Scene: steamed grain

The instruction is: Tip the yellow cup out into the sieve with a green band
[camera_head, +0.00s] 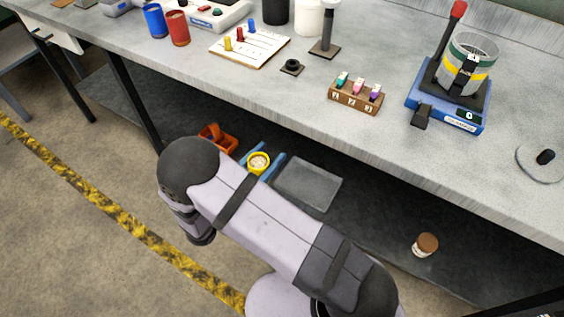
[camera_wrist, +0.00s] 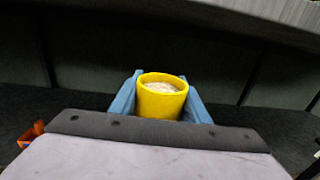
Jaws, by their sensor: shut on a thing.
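The yellow cup (camera_head: 258,162) is held upright between the blue fingers of my gripper (camera_wrist: 162,98), which is shut on it. In the wrist view the cup (camera_wrist: 162,105) shows pale grain inside, near the rim. In the head view the cup is low, in front of the bench and over the dark lower shelf. A grey, round sieve stack (camera_head: 469,60) with a green band and a yellow band stands on a blue device at the bench's right. The cup is well apart from it, lower and to the left.
The blue device (camera_head: 447,108) has a black clamp and a red-tipped lever (camera_head: 454,18). The bench top (camera_head: 300,90) overhangs the lower shelf. A wooden block with coloured pegs (camera_head: 355,97) sits near its front edge. An orange bin (camera_head: 218,139), grey tray (camera_head: 308,187) and brown-lidded jar (camera_head: 425,245) are below.

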